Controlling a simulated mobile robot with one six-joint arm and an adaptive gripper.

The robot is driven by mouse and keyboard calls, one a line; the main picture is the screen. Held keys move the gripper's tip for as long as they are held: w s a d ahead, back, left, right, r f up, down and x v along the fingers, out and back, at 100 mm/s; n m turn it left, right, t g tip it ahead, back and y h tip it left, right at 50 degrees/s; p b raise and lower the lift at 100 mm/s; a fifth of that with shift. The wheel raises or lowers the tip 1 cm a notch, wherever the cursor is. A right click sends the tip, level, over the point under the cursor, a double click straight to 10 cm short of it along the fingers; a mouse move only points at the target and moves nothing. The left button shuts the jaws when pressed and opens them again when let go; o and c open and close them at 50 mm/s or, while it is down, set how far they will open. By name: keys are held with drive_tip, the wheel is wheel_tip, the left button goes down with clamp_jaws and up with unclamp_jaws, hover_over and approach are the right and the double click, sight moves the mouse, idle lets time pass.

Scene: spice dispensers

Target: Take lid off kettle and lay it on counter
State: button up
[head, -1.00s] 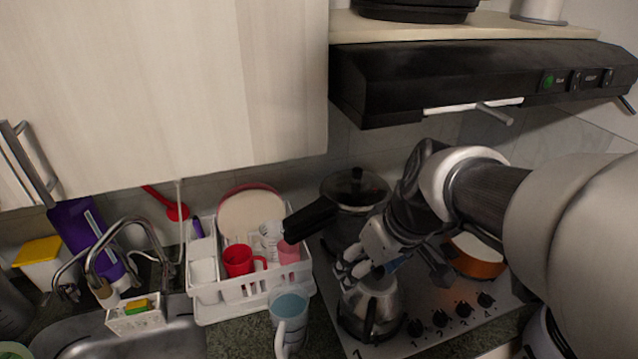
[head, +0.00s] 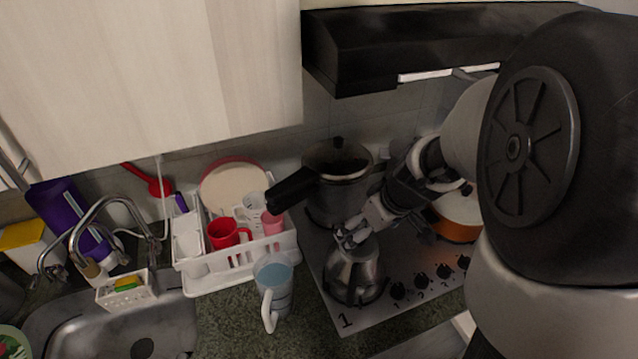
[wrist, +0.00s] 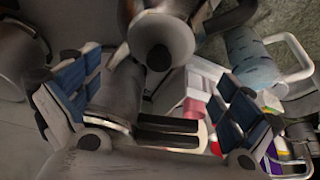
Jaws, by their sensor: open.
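The metal kettle (head: 353,279) stands on the front left of the stove. In the wrist view the kettle (wrist: 165,25) shows at the top centre, with a round dark knob-like part towards me. My gripper (head: 351,237) is open just above the top of the kettle. In the wrist view the gripper's blue-padded fingers (wrist: 155,95) stand wide apart with nothing held between them. The lid is largely hidden by the gripper in the head view, and I cannot tell whether a finger touches it.
A large lidded pot (head: 340,205) with a long black handle stands behind the kettle. An orange pan (head: 457,228) is to the right. A blue mug (head: 272,278) stands on the counter (head: 232,330) left of the stove. A white dish rack (head: 240,275) and a sink are further left.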

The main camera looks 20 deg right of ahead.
drive_tip(key=b+x, duration=0.1)
drive_tip(key=x, duration=0.4)
drive_tip(key=shift+w+d+f, duration=0.1)
drive_tip(key=shift+w+f, duration=0.05)
drive_tip(key=shift+f, duration=0.05)
drive_tip(key=shift+c, duration=0.4)
drive_tip(key=c, duration=0.9)
drive_tip(key=shift+s, duration=0.25)
drive_tip(key=c, duration=0.6)
